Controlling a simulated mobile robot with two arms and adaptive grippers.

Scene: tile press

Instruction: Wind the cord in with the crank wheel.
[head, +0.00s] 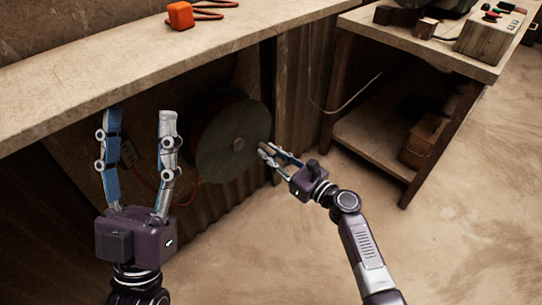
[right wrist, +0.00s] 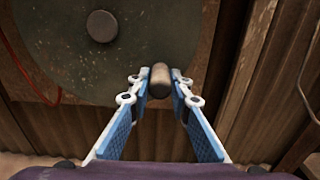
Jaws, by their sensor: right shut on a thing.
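The crank wheel (head: 228,142) is a grey-green disc on a reel under the bench. It also fills the upper left of the right wrist view (right wrist: 60,45), with a round hub (right wrist: 102,26). Its knob-like handle (right wrist: 160,80) sits near the rim. My right gripper (right wrist: 160,84) is shut on this handle, and in the head view it is at the wheel's right edge (head: 268,150). A red cord (head: 195,192) hangs below the wheel and shows at the left of the wrist view (right wrist: 8,42). My left gripper (head: 140,114) is open and empty, left of the wheel.
The workbench top (head: 120,90) overhangs the reel and carries an orange block (head: 180,15) with an orange cord (head: 215,14). Corrugated panelling (head: 297,90) stands right of the wheel. A second table (head: 420,50) with a shelf is at the right. The floor in front is clear.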

